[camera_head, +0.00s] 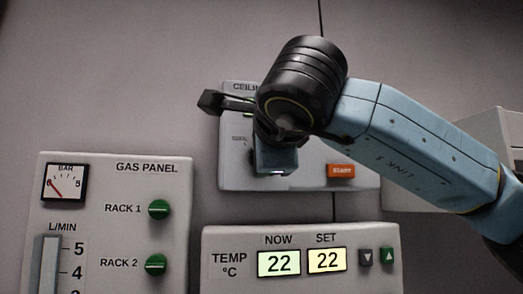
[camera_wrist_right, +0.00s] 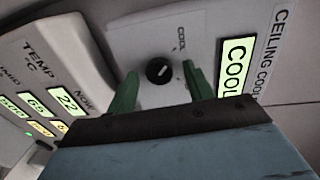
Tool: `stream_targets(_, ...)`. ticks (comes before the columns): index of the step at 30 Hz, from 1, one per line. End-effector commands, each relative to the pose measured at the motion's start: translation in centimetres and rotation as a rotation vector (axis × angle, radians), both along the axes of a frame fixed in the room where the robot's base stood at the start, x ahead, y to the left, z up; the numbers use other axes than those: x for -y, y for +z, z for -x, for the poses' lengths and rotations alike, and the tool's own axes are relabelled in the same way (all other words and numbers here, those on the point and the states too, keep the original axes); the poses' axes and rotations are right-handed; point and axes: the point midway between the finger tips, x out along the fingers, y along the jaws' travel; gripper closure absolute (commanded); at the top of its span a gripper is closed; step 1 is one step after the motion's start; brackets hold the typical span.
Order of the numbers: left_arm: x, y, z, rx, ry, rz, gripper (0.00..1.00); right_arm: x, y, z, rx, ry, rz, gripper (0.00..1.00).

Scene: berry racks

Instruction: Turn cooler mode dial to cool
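The ceiling cooler panel (camera_head: 232,170) is a white box on the wall, mostly covered by my right arm in the head view. In the right wrist view its round black mode dial (camera_wrist_right: 159,71) has a white pointer mark slanting toward the upper right of the picture. A small COOL label (camera_wrist_right: 181,40) sits beside the dial. The lit green display (camera_wrist_right: 236,68) reads COOL. My right gripper (camera_wrist_right: 160,80) is open, with one green finger on each side of the dial and visible gaps to it. In the head view the dial and fingertips are hidden. My left gripper is not in view.
An orange START button (camera_head: 341,171) is on the cooler panel's lower right. A temperature panel (camera_head: 222,245) with NOW and SET displays at 22 stands below. A gas panel (camera_head: 90,200) with green knobs and a gauge is at left. Bare grey wall lies above.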

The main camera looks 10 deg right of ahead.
Motion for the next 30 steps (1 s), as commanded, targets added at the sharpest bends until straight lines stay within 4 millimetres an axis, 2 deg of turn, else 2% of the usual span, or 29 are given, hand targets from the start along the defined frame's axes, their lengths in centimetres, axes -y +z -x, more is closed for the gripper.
stream_targets(7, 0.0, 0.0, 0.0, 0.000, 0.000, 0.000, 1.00, 0.0, 0.0, 0.1, -0.001, 0.000, -0.001, 0.49)
stream_targets(11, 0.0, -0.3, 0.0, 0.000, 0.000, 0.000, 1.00, 0.0, 0.1, 1.0, 0.001, 0.002, -0.001, 0.49)
stream_targets(14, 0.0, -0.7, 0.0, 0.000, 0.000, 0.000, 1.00, 0.0, 0.2, 2.6, 0.004, 0.002, -0.001, 0.49)
stream_targets(24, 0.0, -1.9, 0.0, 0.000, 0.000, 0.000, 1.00, -0.1, 1.0, 10.1, 0.003, 0.001, 0.000, 0.49)
stream_targets(30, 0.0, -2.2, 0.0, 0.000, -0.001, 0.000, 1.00, -0.1, 1.4, 12.7, 0.002, 0.001, 0.000, 0.49)
